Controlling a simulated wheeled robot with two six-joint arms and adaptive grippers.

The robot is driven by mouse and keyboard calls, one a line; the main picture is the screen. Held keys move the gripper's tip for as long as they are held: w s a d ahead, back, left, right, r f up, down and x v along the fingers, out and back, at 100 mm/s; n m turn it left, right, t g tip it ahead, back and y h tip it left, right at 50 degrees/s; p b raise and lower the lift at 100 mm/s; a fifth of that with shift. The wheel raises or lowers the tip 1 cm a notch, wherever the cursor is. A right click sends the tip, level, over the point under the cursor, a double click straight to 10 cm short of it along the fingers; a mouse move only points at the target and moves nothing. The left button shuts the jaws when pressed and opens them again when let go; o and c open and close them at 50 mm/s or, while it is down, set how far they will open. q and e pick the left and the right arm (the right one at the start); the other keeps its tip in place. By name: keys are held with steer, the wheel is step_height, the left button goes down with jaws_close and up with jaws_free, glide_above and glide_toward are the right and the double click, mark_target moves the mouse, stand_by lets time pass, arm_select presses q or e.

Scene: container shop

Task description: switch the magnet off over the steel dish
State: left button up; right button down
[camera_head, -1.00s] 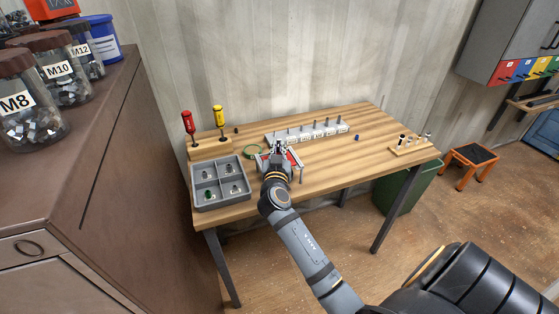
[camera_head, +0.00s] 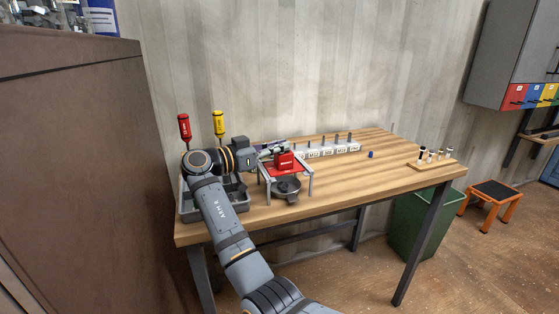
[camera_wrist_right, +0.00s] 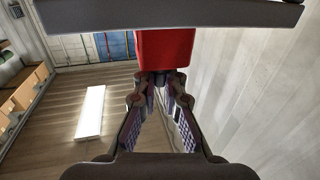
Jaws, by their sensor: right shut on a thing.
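My right gripper (camera_head: 272,151) reaches in level from the left and is shut on the red magnet (camera_head: 285,160). In the right wrist view the fingers (camera_wrist_right: 161,84) converge on a small dark part at the edge of the red body (camera_wrist_right: 165,48). A pale grey frame on legs (camera_head: 309,178) stands around the magnet's place. The dark round steel dish (camera_head: 287,187) is below the magnet, between the legs. Whether anything clings to the magnet or lies in the dish is too small to tell. My left gripper is out of view.
The grey compartment tray (camera_head: 187,211) is partly hidden behind my arm. Red (camera_head: 184,127) and yellow (camera_head: 219,123) screwdrivers stand behind it. A white labelled rack (camera_head: 335,151) runs along the back. A small blue piece (camera_head: 371,154) and peg block (camera_head: 432,163) lie right. The right tabletop has clear room.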

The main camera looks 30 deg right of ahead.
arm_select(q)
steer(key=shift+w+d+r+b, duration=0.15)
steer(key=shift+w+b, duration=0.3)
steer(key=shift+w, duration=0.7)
arm_select(e)
steer(key=shift+w+m+g, duration=0.2)
steer(key=shift+m+g, duration=1.1)
steer(key=shift+g, duration=0.7)
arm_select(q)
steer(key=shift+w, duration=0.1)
arm_select(e)
steer(key=shift+g+y, duration=0.3)
steer(key=c, duration=1.4)
jaws_free()
steer(key=shift+c, duration=0.2)
step_height(320, 180, up, 10)
